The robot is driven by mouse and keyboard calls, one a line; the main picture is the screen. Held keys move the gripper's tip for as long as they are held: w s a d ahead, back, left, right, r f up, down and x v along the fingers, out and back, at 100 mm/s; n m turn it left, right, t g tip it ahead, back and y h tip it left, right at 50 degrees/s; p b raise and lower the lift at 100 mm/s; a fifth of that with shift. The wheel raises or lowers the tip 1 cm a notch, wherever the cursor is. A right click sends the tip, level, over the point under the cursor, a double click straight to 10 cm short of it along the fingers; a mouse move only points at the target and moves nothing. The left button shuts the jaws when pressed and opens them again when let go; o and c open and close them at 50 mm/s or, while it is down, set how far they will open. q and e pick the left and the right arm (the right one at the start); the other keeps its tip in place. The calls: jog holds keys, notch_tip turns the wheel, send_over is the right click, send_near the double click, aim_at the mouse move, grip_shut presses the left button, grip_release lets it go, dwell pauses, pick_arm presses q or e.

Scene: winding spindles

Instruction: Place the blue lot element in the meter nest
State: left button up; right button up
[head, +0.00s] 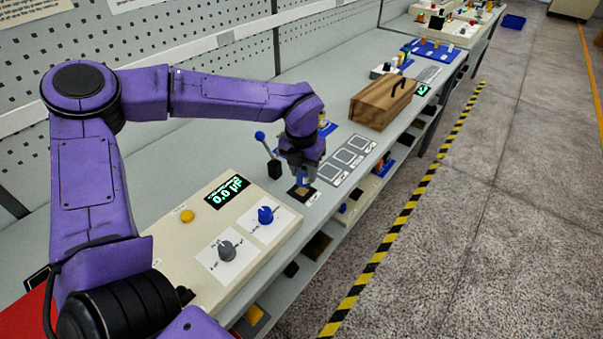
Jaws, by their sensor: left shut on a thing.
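My left gripper (304,179) points down at the bench just beyond the meter (190,243). It is shut on a small blue piece, which I take to be the blue lot element; the fingers hide most of it. Below is a small dark square with a tan middle, apparently the meter nest (300,193). The piece is at or just above it; I cannot tell whether they touch. My right gripper is not in view.
The meter has a yellow button (187,215), a grey knob (226,250) and a blue knob (266,214). A blue-knobbed lever (270,158) stands behind the gripper. Grey outlined squares (348,158) and a wooden box (382,103) lie further along the bench.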

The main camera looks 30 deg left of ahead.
pick_arm(q)
jog(key=f, duration=0.2)
jog(key=w+a+f, duration=0.1)
jog(key=f, duration=0.1)
jog(key=f+p, duration=0.1)
jog(key=shift+w+a+f, duration=0.3)
jog(key=shift+a+f, duration=0.1)
jog(key=shift+f, duration=0.25)
jog(key=o, duration=1.1)
jog(key=shift+c, duration=0.2)
jog(key=shift+r, duration=0.1)
jog(key=shift+r, duration=0.35)
jog(key=r, duration=0.3)
jog(key=s+r+b, duration=0.1)
jog(key=r, duration=0.6)
jog(key=shift+s+d+r+b, duration=0.15)
jog(key=shift+r+b, duration=0.2)
jog(key=shift+r, duration=0.35)
jog(key=shift+r, duration=0.1)
